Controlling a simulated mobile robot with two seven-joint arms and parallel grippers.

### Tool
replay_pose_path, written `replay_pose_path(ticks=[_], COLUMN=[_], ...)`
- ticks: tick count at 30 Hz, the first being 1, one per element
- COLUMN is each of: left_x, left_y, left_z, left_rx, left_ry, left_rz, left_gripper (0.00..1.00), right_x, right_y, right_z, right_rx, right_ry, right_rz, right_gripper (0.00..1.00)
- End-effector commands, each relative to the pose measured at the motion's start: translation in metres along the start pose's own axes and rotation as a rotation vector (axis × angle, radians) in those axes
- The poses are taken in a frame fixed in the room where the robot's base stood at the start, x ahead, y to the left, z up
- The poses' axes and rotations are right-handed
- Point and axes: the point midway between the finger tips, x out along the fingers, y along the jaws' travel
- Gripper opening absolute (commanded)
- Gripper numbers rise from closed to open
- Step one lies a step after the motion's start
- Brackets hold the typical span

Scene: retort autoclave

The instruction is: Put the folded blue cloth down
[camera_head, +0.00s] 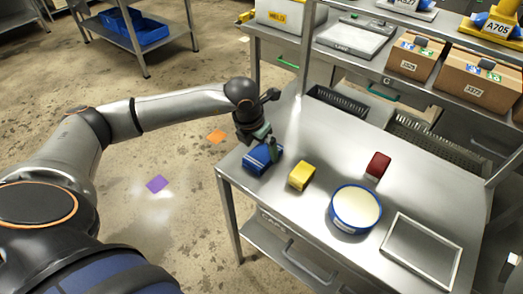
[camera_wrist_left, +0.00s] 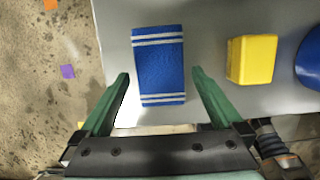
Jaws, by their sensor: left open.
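The folded blue cloth (camera_head: 259,160) with pale stripes lies on the metal table at its left corner. In the left wrist view the cloth (camera_wrist_left: 158,68) lies flat between and beyond the fingertips of my left gripper (camera_wrist_left: 158,78). In the head view my left gripper (camera_head: 262,140) is just above and beside the cloth, with its fingers partly hidden. The gripper is open, with clear gaps between the fingers and the cloth's sides. My right gripper is not in view.
A yellow block (camera_head: 301,176) stands just right of the cloth. A dark red block (camera_head: 378,165), a blue round tub (camera_head: 355,209) and a shallow metal tray (camera_head: 420,249) are farther right on the table (camera_head: 325,143). A shelf with cardboard boxes (camera_head: 416,57) rises behind.

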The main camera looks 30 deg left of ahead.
Motion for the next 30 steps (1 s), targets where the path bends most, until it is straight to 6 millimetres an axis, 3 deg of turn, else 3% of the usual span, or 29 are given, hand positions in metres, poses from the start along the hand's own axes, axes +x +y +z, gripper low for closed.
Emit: replay_pose_path(ticks=[6,12,18,30], left_x=[-0.051,-0.086,-0.101,-0.102], left_y=[-0.004,-0.004,-0.004,-0.004], left_z=[0.000,-0.001,-0.001,-0.002], left_rx=[0.001,0.001,0.000,0.000], left_ry=[-0.004,-0.003,0.000,0.001], left_rz=[0.000,-0.001,0.000,0.000], left_gripper=[1.00,1.00,1.00,1.00], right_x=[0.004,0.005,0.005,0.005], right_y=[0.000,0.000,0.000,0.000], right_z=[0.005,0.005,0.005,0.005], right_rx=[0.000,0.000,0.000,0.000], right_ry=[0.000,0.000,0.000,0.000], right_rz=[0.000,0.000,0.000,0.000], right_gripper=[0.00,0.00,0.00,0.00])
